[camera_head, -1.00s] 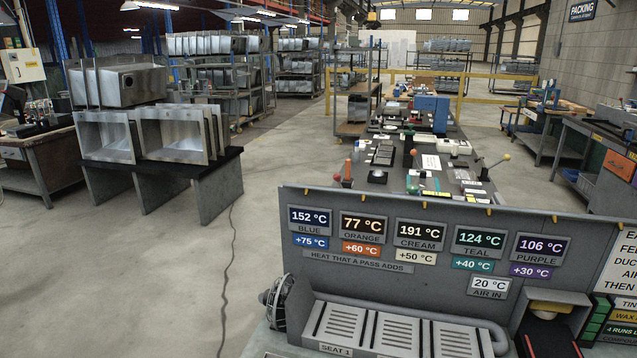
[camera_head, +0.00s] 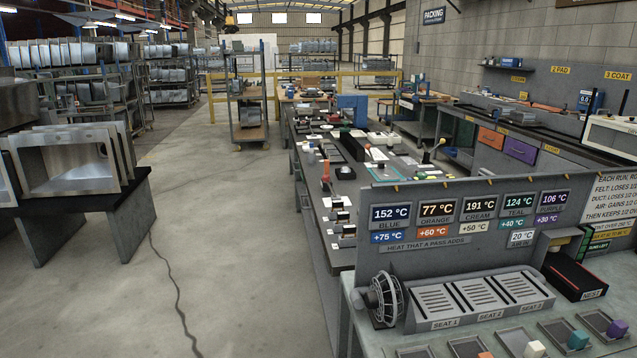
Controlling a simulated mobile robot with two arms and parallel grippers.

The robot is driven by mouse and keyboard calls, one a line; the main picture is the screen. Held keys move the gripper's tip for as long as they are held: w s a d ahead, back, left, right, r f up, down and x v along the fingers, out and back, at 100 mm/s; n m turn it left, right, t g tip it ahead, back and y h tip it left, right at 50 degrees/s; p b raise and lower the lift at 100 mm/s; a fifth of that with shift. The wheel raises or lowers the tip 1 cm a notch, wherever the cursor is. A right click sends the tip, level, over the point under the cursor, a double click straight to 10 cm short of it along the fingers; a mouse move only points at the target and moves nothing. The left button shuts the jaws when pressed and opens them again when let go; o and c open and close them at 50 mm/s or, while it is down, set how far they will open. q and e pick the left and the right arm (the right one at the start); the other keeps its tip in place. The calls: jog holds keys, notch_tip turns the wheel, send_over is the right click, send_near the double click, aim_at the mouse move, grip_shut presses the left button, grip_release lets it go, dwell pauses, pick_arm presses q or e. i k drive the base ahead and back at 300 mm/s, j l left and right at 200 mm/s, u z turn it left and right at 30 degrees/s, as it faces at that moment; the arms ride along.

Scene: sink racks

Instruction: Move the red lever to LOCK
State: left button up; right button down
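An upright red-orange handle (camera_head: 325,170) stands near the left edge of the long dark bench (camera_head: 322,222), behind the grey temperature panel. It may be the red lever, but it is small here. I cannot read a LOCK mark or tell its lever position. Another lever with a yellow knob (camera_head: 441,142) stands further right, behind the panel. Neither of my grippers is in view.
The grey panel (camera_head: 400,245) and its front counter, with a fan wheel (camera_head: 384,298), seats and coloured cubes (camera_head: 578,339), fill the lower right. Metal sinks (camera_head: 65,165) stand on a table at left. The floor (camera_head: 235,250) between is clear, apart from a dark cable.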

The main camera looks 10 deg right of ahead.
aim_at(325, 178)
jog(key=i+j+z, duration=0.3)
jog(key=j, duration=0.3)
jog(key=i+j+z, duration=0.1)
jog(key=i+j, duration=0.2)
jog(key=i+j+z, duration=0.15)
jog(key=j, duration=0.25)
jog(key=i+j+z, duration=0.15)
jog(key=j, duration=0.2)
